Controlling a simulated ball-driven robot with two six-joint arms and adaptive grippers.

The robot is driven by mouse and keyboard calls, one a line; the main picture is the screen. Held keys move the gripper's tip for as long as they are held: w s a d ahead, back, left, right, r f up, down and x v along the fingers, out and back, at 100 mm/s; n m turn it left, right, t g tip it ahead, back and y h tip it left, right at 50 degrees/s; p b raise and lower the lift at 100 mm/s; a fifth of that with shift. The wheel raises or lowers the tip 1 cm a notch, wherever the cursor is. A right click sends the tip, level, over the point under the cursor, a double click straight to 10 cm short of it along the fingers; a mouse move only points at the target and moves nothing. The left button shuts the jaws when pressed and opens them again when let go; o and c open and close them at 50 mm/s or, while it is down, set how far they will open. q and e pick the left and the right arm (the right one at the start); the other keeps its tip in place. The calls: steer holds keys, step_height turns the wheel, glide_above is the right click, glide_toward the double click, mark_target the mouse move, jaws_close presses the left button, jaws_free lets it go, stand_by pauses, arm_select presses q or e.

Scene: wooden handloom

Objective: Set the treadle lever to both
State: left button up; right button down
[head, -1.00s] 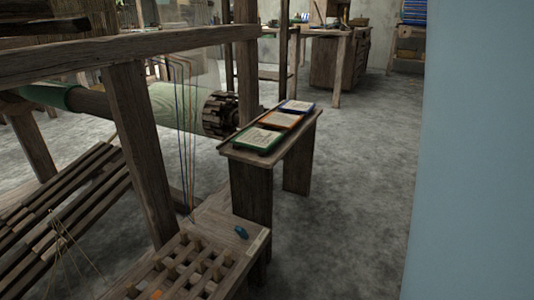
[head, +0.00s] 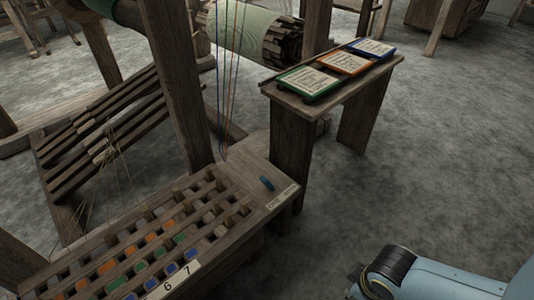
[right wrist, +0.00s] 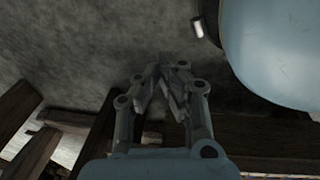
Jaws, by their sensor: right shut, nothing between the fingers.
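A small dark teal knob (head: 267,184), which looks like the treadle lever, sits at the far right end of a wooden slotted board (head: 240,232). A pale label (head: 283,197) with lettering too small to read surely lies beside it on the board's edge. My right gripper (right wrist: 170,75) is shut and empty in the right wrist view, above dark wooden beams and the grey floor. In the head view only part of my right arm shows at the bottom right, apart from the board; its gripper is out of that picture. My left gripper is not in view.
The board carries rows of pegs and orange, green and blue squares, with a numbered strip (head: 172,284) in front. A bench (head: 291,155) holds green (head: 309,80), orange (head: 347,62) and blue (head: 371,47) framed cards. A loom post (head: 178,80) stands behind the board. Floor at right is clear.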

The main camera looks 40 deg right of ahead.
steer(key=w+d+f+n+t+b, duration=0.3)
steer(key=w+d+n+t+b, duration=0.15)
steer(key=w, duration=0.35)
steer(key=n+t+y+b, duration=0.75)
steer(key=n+t, duration=0.25)
steer(key=n, duration=1.1)
glide_toward(268, 185)
steer(key=s+a+f, duration=0.1)
steer(key=a, duration=0.1)
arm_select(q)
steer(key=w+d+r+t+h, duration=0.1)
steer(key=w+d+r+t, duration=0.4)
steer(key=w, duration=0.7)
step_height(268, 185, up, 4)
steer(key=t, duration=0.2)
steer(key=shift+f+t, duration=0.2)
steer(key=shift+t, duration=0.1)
arm_select(e)
steer(key=shift+d+g, duration=0.1)
steer(key=shift+g, duration=0.15)
arm_select(q)
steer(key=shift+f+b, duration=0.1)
steer(key=shift+b, duration=0.2)
